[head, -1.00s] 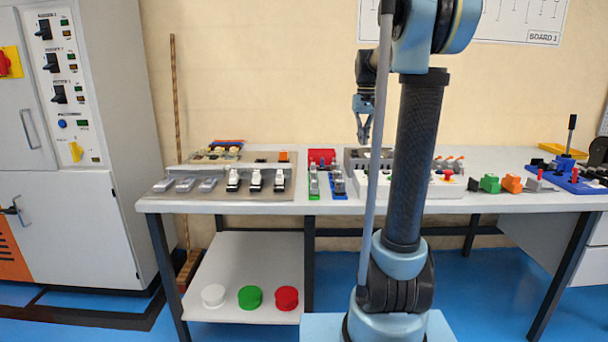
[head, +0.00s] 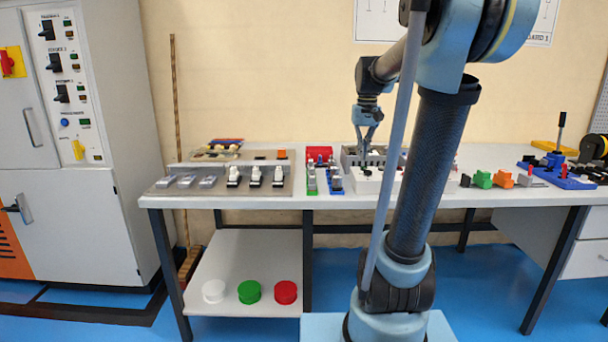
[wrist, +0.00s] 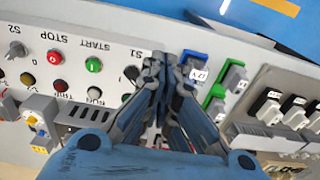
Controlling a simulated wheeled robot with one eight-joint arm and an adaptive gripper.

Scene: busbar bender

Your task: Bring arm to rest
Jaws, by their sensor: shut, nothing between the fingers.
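My gripper (head: 365,150) hangs fingers-down from my arm over the workbench (head: 330,203), a little above the devices at the middle of the bench. In the wrist view my gripper (wrist: 160,62) is shut with its fingertips together and nothing between them. Behind the fingers in that view lies a white control panel (wrist: 75,60) with START and STOP buttons, lamps and a selector knob. Part of the panel is hidden by the fingers. My arm's column stands at the right of centre in the head view, in front of the bench.
A sloped row of switches (head: 222,190) lies left of the gripper. Green (head: 483,180) and orange (head: 503,180) blocks and a blue lever device (head: 556,175) lie to the right. White, green and red discs (head: 286,292) sit on the lower shelf. A cabinet (head: 75,220) stands at left.

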